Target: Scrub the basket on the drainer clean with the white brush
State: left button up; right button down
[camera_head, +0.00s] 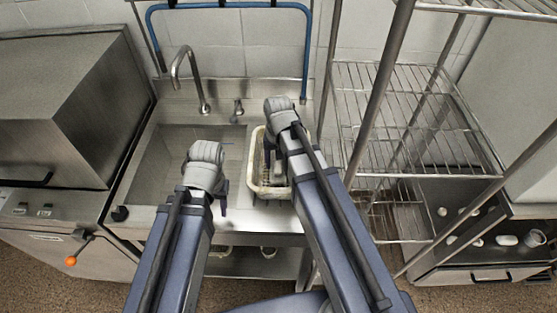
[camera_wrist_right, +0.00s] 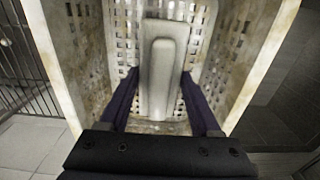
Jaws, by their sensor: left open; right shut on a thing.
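A cream perforated basket (camera_head: 257,190) with brownish stains sits on the drainer to the right of the sink basin. In the right wrist view the stained basket (camera_wrist_right: 69,73) surrounds the gripper's fingers. My right gripper (camera_wrist_right: 158,100) is shut on the white brush (camera_wrist_right: 160,75), holding it inside the basket close to the perforated bottom. Whether its bristles touch the basket is hidden. In the head view my right arm covers much of the basket and the brush. My left gripper (camera_head: 222,197) is open and empty, left of the basket near the sink's front edge.
The sink basin (camera_head: 165,165) with a tall faucet (camera_head: 186,75) lies to the left. A boxy steel machine (camera_head: 60,110) stands further left. A wire shelf rack (camera_head: 385,110) rises close to the basket's right. Several white items lie on the lower right counter.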

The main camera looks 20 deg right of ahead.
jog(key=shift+s+a, duration=0.25)
jog(key=shift+s, duration=0.75)
jog(key=shift+w, duration=0.1)
jog(key=shift+w, duration=1.3)
jog(key=shift+w+d, duration=0.1)
jog(key=shift+w+d, duration=0.15)
jog(key=shift+w, duration=0.4)
jog(key=shift+w+d, duration=0.15)
jog(key=shift+w, duration=0.35)
jog(key=shift+s, duration=0.1)
